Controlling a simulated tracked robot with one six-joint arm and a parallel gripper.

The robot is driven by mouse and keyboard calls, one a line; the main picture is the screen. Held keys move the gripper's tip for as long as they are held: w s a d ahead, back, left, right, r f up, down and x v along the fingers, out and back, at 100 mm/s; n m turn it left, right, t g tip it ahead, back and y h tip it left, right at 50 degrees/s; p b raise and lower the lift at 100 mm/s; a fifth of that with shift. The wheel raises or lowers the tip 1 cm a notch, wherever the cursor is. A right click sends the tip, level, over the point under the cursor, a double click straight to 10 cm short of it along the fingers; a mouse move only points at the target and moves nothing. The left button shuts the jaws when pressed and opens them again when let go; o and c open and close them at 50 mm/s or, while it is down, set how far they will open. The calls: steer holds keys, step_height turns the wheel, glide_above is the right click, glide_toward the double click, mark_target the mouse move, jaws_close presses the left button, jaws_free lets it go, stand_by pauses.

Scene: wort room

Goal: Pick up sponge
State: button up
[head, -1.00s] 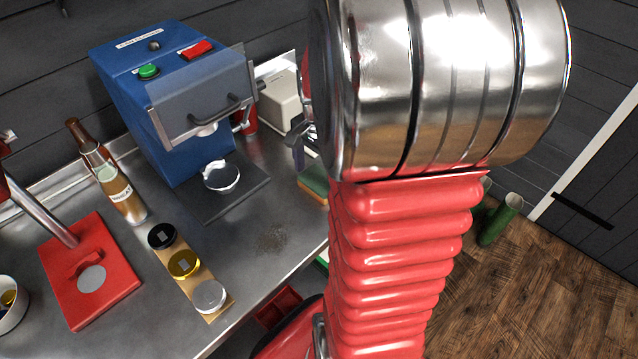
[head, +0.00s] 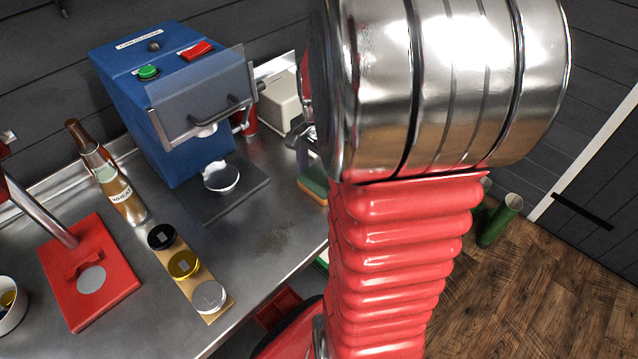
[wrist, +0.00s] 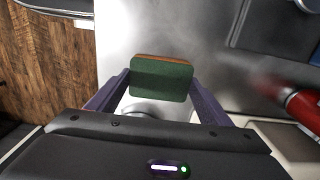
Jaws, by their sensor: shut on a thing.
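The sponge (wrist: 160,80) has a green face and an orange-brown layer along its far edge. In the wrist view it sits between the two purple fingers of my gripper (wrist: 159,86), which are shut on it. In the head view the sponge (head: 313,190) shows at the right edge of the steel counter, partly hidden behind my arm. Most of my gripper is hidden by the arm there. I cannot tell whether the sponge is touching the counter.
A blue can seamer (head: 185,105) stands left of the gripper. A brown bottle (head: 122,195), a red base plate (head: 90,270) and a strip with several round lids (head: 183,265) are further left. A red cylinder (wrist: 303,104) lies right in the wrist view.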

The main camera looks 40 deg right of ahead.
mark_target(319, 180)
step_height(319, 180, up, 10)
stand_by(0.7)
steer(key=o, duration=0.5)
steer(key=c, duration=0.5)
steer(key=shift+o, duration=0.2)
steer(key=shift+s, duration=0.1)
